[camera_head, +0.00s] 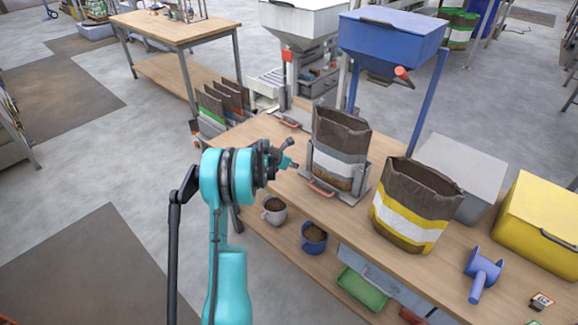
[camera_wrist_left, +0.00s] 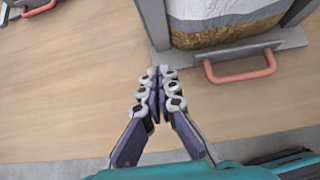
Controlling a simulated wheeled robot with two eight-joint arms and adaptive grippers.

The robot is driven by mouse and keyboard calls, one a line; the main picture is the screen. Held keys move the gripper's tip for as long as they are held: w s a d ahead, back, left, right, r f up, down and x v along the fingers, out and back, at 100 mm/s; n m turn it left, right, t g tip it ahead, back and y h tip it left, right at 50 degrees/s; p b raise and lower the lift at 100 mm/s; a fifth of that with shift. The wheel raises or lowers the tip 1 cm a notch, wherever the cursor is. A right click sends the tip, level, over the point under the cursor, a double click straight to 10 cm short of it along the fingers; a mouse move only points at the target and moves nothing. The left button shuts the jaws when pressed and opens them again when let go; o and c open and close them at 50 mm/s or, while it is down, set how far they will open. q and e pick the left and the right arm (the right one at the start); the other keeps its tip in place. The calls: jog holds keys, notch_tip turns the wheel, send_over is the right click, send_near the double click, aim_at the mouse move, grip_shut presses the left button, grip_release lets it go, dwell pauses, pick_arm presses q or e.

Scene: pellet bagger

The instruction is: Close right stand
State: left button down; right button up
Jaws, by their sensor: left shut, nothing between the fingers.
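The right stand is a grey metal frame (camera_head: 352,195) on the workbench, with a red handle (camera_head: 319,188) at its front. A dark brown bag with a grey and white band (camera_head: 341,145) stands upright in it. In the left wrist view the stand's grey base (camera_wrist_left: 235,52), its red handle (camera_wrist_left: 240,68) and the lower bag (camera_wrist_left: 215,22) show at the top. My left gripper (camera_head: 292,163) is shut and empty, just left of this stand. In the left wrist view its fingertips (camera_wrist_left: 161,76) are near the base's left corner, apart from the handle. My right gripper is not in view.
Another stand with a red handle (camera_head: 290,124) is further left, under a white hopper (camera_head: 303,20). A blue hopper (camera_head: 392,38) stands behind the right stand. A yellow-banded bag (camera_head: 414,205) and a blue scoop (camera_head: 481,274) are to the right. Mugs (camera_head: 274,211) sit on the lower shelf.

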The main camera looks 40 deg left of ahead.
aim_at(307, 164)
pick_arm(q)
jog(key=w, duration=0.1)
jog(key=w+f+b, duration=0.1)
jog(key=w, duration=0.2)
jog(key=shift+w+d+f, duration=0.2)
jog(key=shift+w+f, duration=0.15)
jog(key=shift+w, duration=0.05)
jog(key=shift+w+r, duration=0.1)
jog(key=shift+w, duration=0.3)
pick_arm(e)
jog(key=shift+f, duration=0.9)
pick_arm(q)
jog(key=shift+w, duration=0.1)
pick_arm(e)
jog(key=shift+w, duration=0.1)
